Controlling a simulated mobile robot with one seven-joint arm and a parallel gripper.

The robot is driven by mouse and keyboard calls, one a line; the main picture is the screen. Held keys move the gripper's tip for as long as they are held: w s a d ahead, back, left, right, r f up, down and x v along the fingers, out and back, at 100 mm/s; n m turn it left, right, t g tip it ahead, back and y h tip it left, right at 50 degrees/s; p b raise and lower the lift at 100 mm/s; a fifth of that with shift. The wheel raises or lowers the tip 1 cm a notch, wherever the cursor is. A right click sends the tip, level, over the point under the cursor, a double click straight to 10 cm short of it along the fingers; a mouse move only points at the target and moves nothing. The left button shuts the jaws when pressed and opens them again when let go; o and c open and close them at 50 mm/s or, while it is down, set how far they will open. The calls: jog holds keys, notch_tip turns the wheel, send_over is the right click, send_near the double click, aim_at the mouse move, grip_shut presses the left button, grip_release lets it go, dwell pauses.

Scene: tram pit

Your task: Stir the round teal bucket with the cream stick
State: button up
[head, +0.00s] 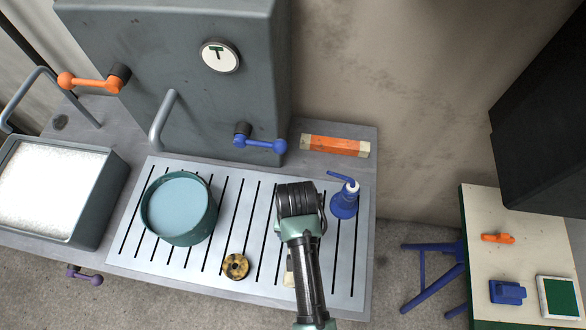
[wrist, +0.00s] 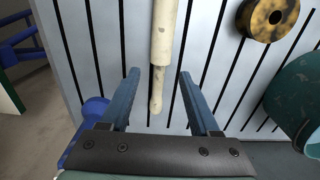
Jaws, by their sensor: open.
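The round teal bucket (head: 152,222) stands on the slatted metal drainboard, with pale blue liquid inside. Part of it shows at the right edge of the wrist view (wrist: 296,92). The cream stick (wrist: 164,35) lies on the slats, with a thicker upper part and a thinner, knobbed end. In the head view only a small piece of the stick (head: 289,275) shows beside my arm. My gripper (wrist: 158,74) is open above the slats, one finger on each side of the stick's thin end, with gaps visible. My arm hides the fingers in the head view.
A yellow-black ring (head: 236,266) lies between bucket and arm. A blue pump bottle (head: 344,200) stands close right of my wrist. A grey cabinet (head: 180,60) with a blue lever (head: 262,144) rises behind. A foam-filled basin (head: 103,195) is left; a side table (head: 480,260) is right.

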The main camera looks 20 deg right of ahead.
jog(key=shift+w+d+f, duration=0.1)
jog(key=shift+f, duration=0.9)
jog(key=shift+w+d+f, duration=0.1)
jog(key=shift+f, duration=0.9)
grip_shut()
